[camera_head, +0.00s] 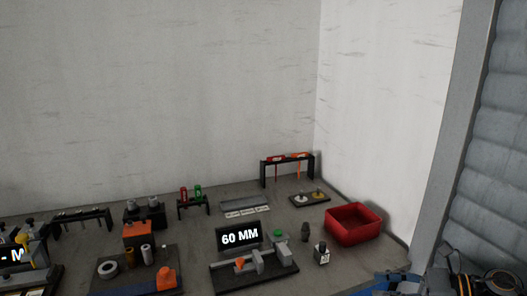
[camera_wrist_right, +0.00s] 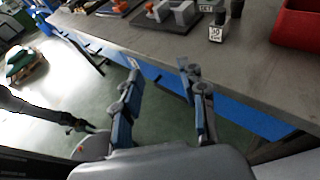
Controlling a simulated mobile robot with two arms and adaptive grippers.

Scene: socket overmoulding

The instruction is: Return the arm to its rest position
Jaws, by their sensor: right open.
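My right gripper (camera_wrist_right: 160,75) is open and empty in the right wrist view. Its two blue-grey fingers stand wide apart in front of the workbench edge, with floor and the blue bench side behind them. Part of my right arm (camera_head: 470,272) shows at the lower right of the head view, near the bench's right corner. My left gripper does not show in the head view. A dark arm-like shape (camera_wrist_right: 35,108) comes in from the left in the right wrist view; I cannot tell its jaw state.
The grey bench (camera_head: 375,268) holds a red bin (camera_head: 354,236), a small labelled block (camera_head: 321,254), a "60 MM" display (camera_head: 239,237) with a fixture, and a black rack (camera_head: 287,162) with hanging tools. The bench's front right stretch is clear. Walls stand behind and right.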

